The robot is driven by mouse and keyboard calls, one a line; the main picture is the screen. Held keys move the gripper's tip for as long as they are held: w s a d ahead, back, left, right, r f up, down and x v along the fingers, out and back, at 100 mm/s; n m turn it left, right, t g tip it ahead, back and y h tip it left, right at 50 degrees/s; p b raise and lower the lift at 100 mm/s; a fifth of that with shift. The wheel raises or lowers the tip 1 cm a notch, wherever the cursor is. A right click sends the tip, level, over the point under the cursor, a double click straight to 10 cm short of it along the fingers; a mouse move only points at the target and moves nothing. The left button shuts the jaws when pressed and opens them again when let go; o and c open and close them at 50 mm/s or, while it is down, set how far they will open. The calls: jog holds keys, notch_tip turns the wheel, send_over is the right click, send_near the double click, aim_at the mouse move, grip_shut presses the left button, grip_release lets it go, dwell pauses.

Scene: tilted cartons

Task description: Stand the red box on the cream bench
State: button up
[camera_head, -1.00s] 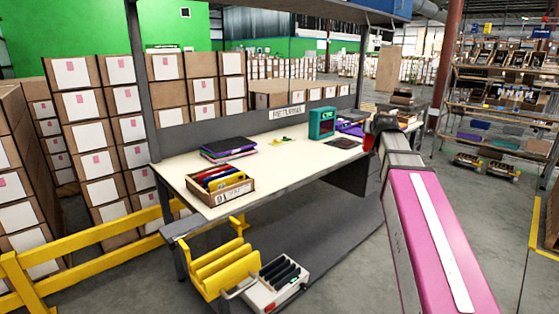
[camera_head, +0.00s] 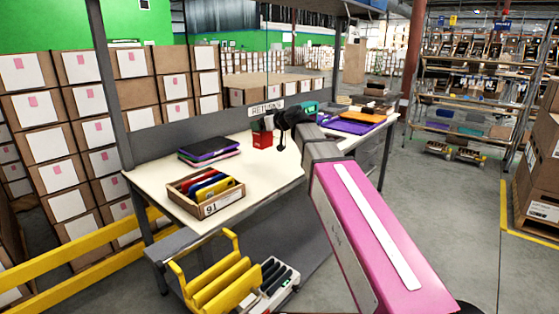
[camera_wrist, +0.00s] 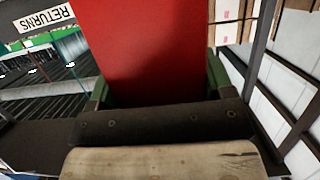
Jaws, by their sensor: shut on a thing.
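The red box (camera_head: 262,141) is in my gripper (camera_head: 263,125), over the back middle of the cream bench (camera_head: 255,177) in the head view. In the wrist view the red box (camera_wrist: 150,45) fills the upper middle, between the two green fingers of my gripper (camera_wrist: 156,88). The fingers are shut on its sides. The box looks roughly upright in the head view. I cannot tell whether its bottom touches the bench top. Its lower end is hidden in the wrist view.
A wooden tray (camera_head: 180,195) of coloured folders stands at the bench's front left, with stacked folders (camera_head: 208,148) behind it. A teal device (camera_head: 302,109) and purple folders (camera_head: 358,126) lie to the right. A RETURNS sign (camera_head: 267,107) is behind.

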jog(key=shift+w+d+f, duration=1.05)
jog(key=shift+w+f, duration=0.5)
jog(key=shift+f, duration=0.25)
jog(key=shift+w+d+f, duration=1)
jog(key=shift+w+f, duration=0.6)
jog(key=shift+f, duration=0.25)
jog(key=shift+w+d+f, duration=1.05)
jog(key=shift+w+f, duration=0.5)
jog(key=shift+f, duration=0.25)
jog(key=o, duration=1.1)
jog(key=v, duration=1.2)
jog(key=shift+r, duration=0.1)
